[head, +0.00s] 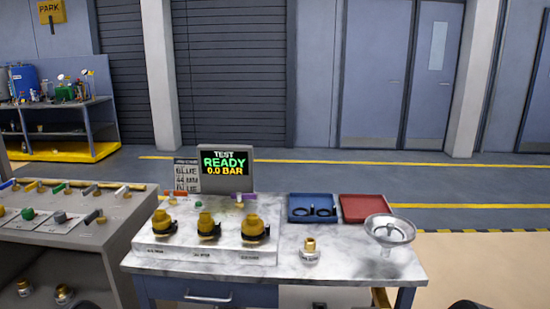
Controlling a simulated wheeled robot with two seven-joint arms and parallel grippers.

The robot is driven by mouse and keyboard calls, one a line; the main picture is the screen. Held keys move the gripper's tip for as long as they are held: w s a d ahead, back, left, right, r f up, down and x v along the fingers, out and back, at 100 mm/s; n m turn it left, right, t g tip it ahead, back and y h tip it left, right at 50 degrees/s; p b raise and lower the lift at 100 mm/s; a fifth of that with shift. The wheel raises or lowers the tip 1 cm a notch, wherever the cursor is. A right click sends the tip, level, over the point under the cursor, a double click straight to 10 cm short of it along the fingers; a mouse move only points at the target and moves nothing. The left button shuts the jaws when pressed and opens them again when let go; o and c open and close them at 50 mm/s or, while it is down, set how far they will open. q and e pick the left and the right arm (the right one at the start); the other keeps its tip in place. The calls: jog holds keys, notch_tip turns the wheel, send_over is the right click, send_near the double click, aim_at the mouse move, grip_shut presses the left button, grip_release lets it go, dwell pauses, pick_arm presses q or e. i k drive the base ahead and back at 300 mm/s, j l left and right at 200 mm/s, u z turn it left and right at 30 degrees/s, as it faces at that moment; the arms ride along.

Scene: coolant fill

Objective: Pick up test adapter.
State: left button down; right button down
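A small brass-topped fitting (309,246) stands upright on a pale labelled base on the marble-topped bench (345,268), right of the raised block. Its label is too small to read, so I cannot be sure it is the test adapter. Three yellow-capped fittings (205,222) with black parts stand in a row on the raised white block (190,250), each above a small unreadable label. Neither gripper can be made out; only dark rounded shapes show at the bottom edge.
A screen (224,162) reads "TEST READY 0.0 BAR". A blue tray (313,208) holds black rings; a red tray (365,208) lies beside it. A grey valve console (70,215) is at left.

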aim_at(309, 252)
jog(key=i+l, duration=0.1)
jog(key=l, duration=0.35)
jog(key=l+z, duration=0.1)
jog(key=l, duration=0.35)
jog(key=i+l, duration=0.15)
jog(key=l, duration=0.3)
jog(key=i+l, duration=0.1)
jog(key=l, duration=0.35)
jog(key=z, duration=0.05)
